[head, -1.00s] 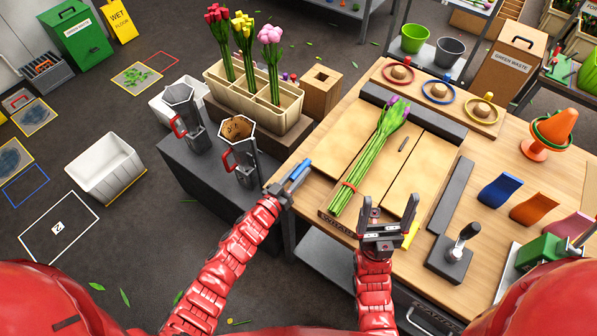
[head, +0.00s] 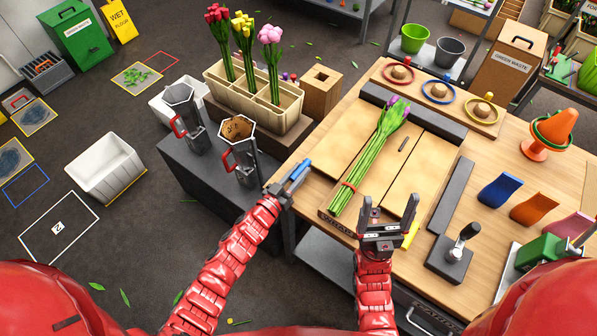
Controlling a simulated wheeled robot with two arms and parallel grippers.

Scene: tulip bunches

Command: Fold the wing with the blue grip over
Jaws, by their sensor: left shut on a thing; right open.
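The blue grip (head: 298,170) is at the left edge of the wooden folding board, on its left wing (head: 328,158). My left gripper (head: 287,184) is shut on the blue grip. The left wing lies flat, its surface bare. A bunch of purple tulips (head: 372,150) with green stems and a red band lies along the middle of the board. The right wing (head: 405,175) lies flat with a small dark piece on it. My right gripper (head: 388,213) is open and empty over the board's near edge, beside a yellow grip (head: 411,235).
A dark bar (head: 412,113) runs behind the board and another (head: 450,195) along its right. A black lever stand (head: 452,255) and coloured curved pieces (head: 500,190) are further right. A dark side table with metal pots (head: 240,150) stands left of the bench.

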